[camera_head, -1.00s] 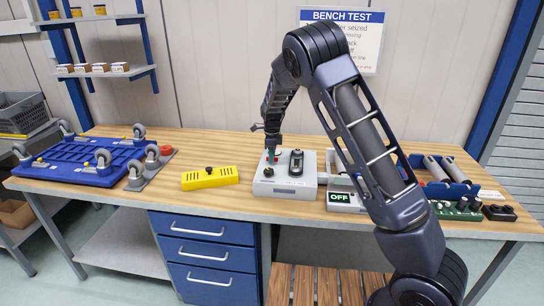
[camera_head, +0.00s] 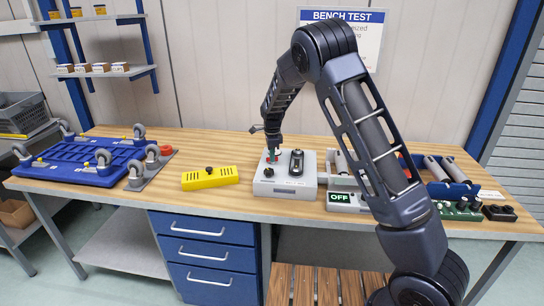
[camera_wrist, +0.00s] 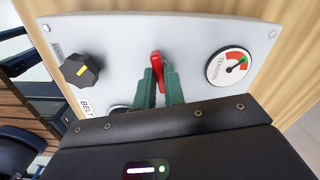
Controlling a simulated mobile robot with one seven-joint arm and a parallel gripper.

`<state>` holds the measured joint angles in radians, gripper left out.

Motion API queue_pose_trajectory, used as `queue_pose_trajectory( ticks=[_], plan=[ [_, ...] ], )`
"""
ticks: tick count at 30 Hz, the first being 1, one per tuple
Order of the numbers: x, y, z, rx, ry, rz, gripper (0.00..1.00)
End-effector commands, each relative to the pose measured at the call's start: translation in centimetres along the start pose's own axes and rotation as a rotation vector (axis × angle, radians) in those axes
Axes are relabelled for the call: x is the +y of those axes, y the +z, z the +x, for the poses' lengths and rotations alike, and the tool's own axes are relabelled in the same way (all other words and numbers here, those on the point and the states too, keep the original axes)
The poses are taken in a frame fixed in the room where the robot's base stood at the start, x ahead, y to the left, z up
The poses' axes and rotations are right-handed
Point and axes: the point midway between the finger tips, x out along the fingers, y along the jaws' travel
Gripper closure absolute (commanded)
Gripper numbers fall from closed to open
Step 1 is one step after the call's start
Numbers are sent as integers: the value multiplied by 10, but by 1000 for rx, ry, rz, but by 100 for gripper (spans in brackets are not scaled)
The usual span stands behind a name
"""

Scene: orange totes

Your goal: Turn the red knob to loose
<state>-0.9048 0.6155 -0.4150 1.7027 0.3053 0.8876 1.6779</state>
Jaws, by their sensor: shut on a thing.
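The red knob (camera_wrist: 157,66) is a narrow red lever on a pale grey panel (camera_wrist: 200,35) in the wrist view. The two green fingers of my gripper (camera_wrist: 159,82) are shut on it, one on each side, and its upper end shows beyond them. The dial marked TENSION (camera_wrist: 230,67), with red, green and white areas, is to the right of the knob. In the head view my gripper (camera_head: 272,156) is over the left part of the light grey box (camera_head: 285,193) on the bench. The knob's lower part and the panel below it are hidden.
A black knob with a yellow mark (camera_wrist: 81,70) is left of my fingers, near a BELT label. On the bench (camera_head: 225,201), a yellow box (camera_head: 210,179) and blue wheeled frame (camera_head: 80,160) stand left. A box with an OFF display (camera_head: 346,201) stands right.

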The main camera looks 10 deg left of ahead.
Motion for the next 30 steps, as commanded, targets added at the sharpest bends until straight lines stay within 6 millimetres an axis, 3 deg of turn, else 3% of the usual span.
queue_pose_trajectory(
  ticks=[30],
  plan=[
    [-1,-2,0,0,0,-957,100]
  ],
)
